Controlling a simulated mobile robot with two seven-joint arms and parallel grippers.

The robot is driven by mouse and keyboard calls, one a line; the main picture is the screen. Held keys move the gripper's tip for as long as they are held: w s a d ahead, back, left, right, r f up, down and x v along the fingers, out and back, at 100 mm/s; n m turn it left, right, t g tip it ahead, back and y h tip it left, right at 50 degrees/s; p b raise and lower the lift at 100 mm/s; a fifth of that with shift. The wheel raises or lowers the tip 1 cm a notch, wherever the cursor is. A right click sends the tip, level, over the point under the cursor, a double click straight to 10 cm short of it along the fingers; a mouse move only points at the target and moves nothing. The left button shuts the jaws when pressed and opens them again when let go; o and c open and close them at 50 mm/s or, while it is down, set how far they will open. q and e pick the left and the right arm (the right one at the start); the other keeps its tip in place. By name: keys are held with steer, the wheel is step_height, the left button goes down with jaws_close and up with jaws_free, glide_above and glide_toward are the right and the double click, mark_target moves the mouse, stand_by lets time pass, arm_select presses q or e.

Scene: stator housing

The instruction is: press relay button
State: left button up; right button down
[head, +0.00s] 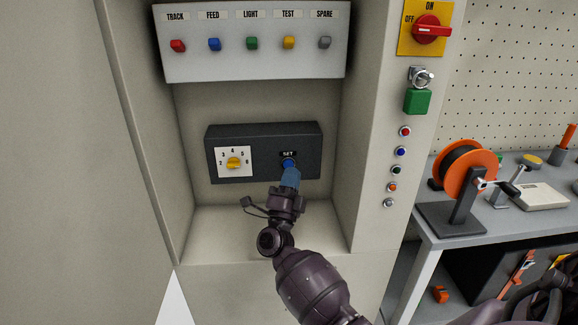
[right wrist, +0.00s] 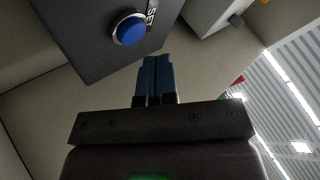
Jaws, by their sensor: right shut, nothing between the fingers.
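A dark relay box (head: 265,137) sits in the cabinet recess. It carries a yellow dial (head: 234,162) on a white numbered plate and a blue button (head: 288,163) labelled SET. The blue button with its metal ring also shows in the right wrist view (right wrist: 130,29). My right gripper (head: 290,176) is just below the blue button in the head view, its blue fingers shut and empty. In the right wrist view its fingertips (right wrist: 157,62) are beside the button, with a visible gap in the picture. Contact cannot be made out in the head view. My left gripper is not in view.
Above is a white panel (head: 255,62) with coloured switches labelled TRACK, FEED, LIGHT, TEST and SPARE. The right cabinet face holds a red rotary switch (head: 431,29), a green block (head: 417,101) and several small buttons. A bench with an orange spool (head: 464,162) stands at right.

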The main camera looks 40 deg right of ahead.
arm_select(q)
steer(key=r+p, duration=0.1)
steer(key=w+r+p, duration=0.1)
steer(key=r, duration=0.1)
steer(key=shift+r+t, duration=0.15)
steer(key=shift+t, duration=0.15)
arm_select(e)
steer(key=s+a, duration=0.2)
steer(key=s, duration=0.1)
steer(key=s+a, duration=0.1)
steer(key=s, duration=0.1)
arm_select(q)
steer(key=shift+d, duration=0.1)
arm_select(e)
steer(key=shift+w, duration=0.1)
